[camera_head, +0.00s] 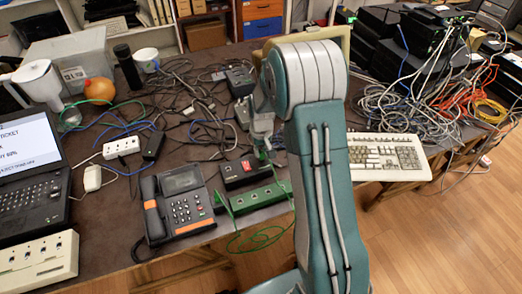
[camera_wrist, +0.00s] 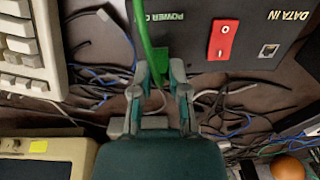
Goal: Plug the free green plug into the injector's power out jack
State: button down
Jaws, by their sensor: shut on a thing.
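The injector (camera_head: 243,171) is a black box with a red switch on the table. In the wrist view the injector (camera_wrist: 270,52) appears upside down at the top right, with its POWER lettering, red switch and DATA IN port. The power out jack cannot be made out. In the head view my gripper (camera_head: 262,150) is close beside the injector's right end.
A desk phone (camera_head: 178,206) stands left, a keyboard (camera_head: 385,156) right. Loose cables (camera_head: 195,105) cover the table behind. A laptop (camera_head: 30,165) is at the far left.

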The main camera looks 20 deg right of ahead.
jog(key=shift+f, duration=0.1)
jog(key=c, duration=0.5)
grip_release()
jog(key=shift+c, duration=0.2)
notch_tip(320, 180, up, 12)
jog(key=s+a+r+t, duration=0.2)
jog(key=s+r, duration=0.6)
jog(key=s, duration=0.5)
jog(key=s+a+r+t, duration=0.3)
jog(key=s+a+r, duration=0.2)
jog(key=s, duration=0.8)
notch_tip(320, 180, up, 3)
jog(key=shift+s+f+t, duration=0.15)
jog(key=shift+s+t, duration=0.15)
jog(key=shift+s, duration=0.05)
